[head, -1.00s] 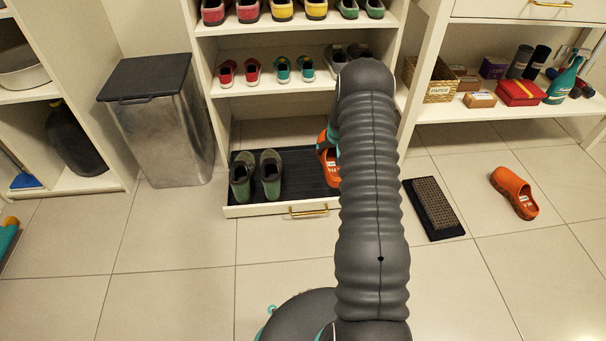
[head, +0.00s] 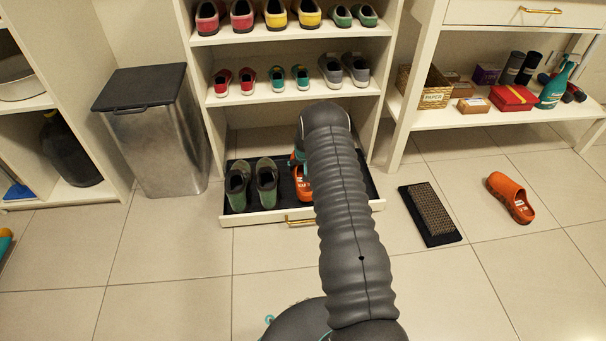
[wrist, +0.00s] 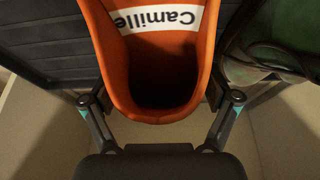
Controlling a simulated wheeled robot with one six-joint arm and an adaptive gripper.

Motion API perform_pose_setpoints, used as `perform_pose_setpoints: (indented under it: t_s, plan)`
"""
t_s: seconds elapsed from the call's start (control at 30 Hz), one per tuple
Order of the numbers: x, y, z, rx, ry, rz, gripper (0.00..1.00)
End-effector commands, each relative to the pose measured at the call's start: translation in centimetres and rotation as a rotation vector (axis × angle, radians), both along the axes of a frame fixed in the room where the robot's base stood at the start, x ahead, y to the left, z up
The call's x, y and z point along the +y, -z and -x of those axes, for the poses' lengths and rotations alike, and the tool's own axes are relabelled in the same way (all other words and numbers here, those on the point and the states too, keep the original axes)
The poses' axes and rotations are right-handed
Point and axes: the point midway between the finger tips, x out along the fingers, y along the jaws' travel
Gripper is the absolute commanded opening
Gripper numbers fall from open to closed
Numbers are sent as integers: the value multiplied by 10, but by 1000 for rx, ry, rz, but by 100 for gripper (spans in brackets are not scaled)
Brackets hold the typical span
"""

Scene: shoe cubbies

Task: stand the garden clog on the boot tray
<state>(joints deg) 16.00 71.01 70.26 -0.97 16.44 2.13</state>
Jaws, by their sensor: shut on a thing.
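An orange garden clog (wrist: 120,60) with a white "Camille" label is held between the fingers of my gripper (wrist: 156,97), its opening toward the wrist camera. In the head view the clog (head: 301,184) shows partly behind my arm, over the dark ribbed boot tray (head: 283,197) at the bottom of the shoe shelves. The tray (wrist: 40,45) lies behind the clog in the wrist view. I cannot tell whether the clog touches it. My arm hides most of the gripper in the head view.
Two green shoes (head: 252,185) stand on the tray's left part; one shows close to the clog at the wrist view's right (wrist: 268,55). Another orange clog (head: 511,197) lies on the floor at right, beyond a brush mat (head: 431,213). A metal bin (head: 155,140) stands left.

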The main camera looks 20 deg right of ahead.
Motion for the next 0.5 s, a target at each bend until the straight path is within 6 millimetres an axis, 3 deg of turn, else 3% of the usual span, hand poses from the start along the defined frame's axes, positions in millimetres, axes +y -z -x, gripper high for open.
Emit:
perform_pose_setpoints:
  t_s: [0.3,0.5]
  plan:
    - [0,36,1,2,-1,0,34]
    - [0,40,0,0,-1,0,34]
